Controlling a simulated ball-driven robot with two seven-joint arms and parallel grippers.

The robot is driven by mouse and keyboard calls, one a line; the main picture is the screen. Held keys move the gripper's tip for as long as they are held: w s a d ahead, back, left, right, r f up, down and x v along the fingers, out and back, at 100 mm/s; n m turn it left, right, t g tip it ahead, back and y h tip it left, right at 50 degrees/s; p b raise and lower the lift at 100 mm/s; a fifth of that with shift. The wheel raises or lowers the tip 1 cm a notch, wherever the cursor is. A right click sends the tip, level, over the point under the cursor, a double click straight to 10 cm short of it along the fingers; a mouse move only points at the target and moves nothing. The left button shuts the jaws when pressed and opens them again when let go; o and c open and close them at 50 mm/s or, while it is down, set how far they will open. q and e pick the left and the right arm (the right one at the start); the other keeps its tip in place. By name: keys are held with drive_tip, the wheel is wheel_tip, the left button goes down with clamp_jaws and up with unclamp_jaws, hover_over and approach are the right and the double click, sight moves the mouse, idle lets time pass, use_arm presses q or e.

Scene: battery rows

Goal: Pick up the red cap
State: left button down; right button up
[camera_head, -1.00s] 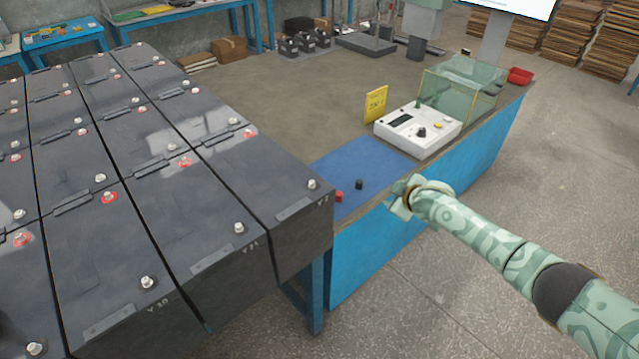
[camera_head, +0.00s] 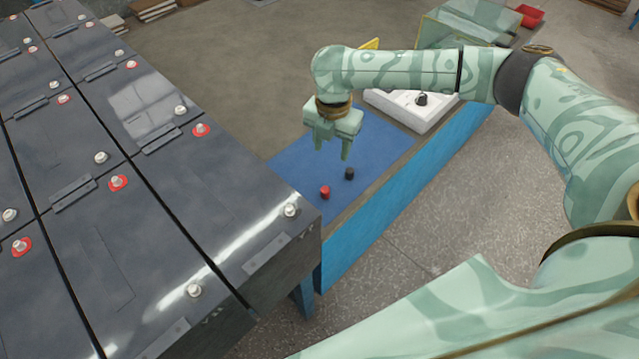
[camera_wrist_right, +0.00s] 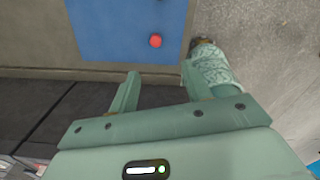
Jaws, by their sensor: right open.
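The red cap (camera_head: 325,192) stands on the blue mat (camera_head: 290,165) near its front edge, close to the nearest battery. A black cap (camera_head: 349,173) stands just behind it to the right. My right gripper (camera_head: 332,153) hangs above the mat with its fingers pointing down, open and empty, apart from both caps. In the right wrist view the red cap (camera_wrist_right: 155,41) shows on the blue mat (camera_wrist_right: 100,30), beyond the two spread fingertips (camera_wrist_right: 160,70). My left gripper is not in view.
Dark batteries (camera_head: 100,235) with red-ringed terminals fill the left, close to the mat. On the blue bench behind my right arm are a white instrument (camera_head: 405,110), a clear greenish box (camera_head: 465,25) and a red bin (camera_head: 530,15). A yellow sign (camera_head: 371,43) is partly hidden.

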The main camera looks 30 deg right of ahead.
wheel_tip(320, 180, down, 4)
drive_tip(key=f+b, duration=0.1)
drive_tip(key=b, duration=0.3)
hover_over(325, 189)
drive_tip(key=f, duration=0.5)
drive_tip(key=shift+s+d+f, duration=0.3)
drive_tip(key=shift+s+f, duration=0.05)
drive_tip(key=f+b, duration=0.1)
drive_tip(key=f, duration=0.1)
drive_tip(key=f+b, duration=0.1)
drive_tip(key=f, duration=0.2)
drive_tip(key=shift+w+a+f+b, duration=0.3)
drive_tip(key=shift+b, duration=0.1)
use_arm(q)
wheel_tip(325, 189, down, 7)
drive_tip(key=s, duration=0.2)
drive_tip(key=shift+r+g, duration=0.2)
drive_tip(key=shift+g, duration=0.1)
use_arm(e)
drive_tip(key=shift+r, duration=0.1)
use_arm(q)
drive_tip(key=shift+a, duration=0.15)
use_arm(e)
drive_tip(key=c, duration=1)
drive_tip(key=shift+c, duration=0.2)
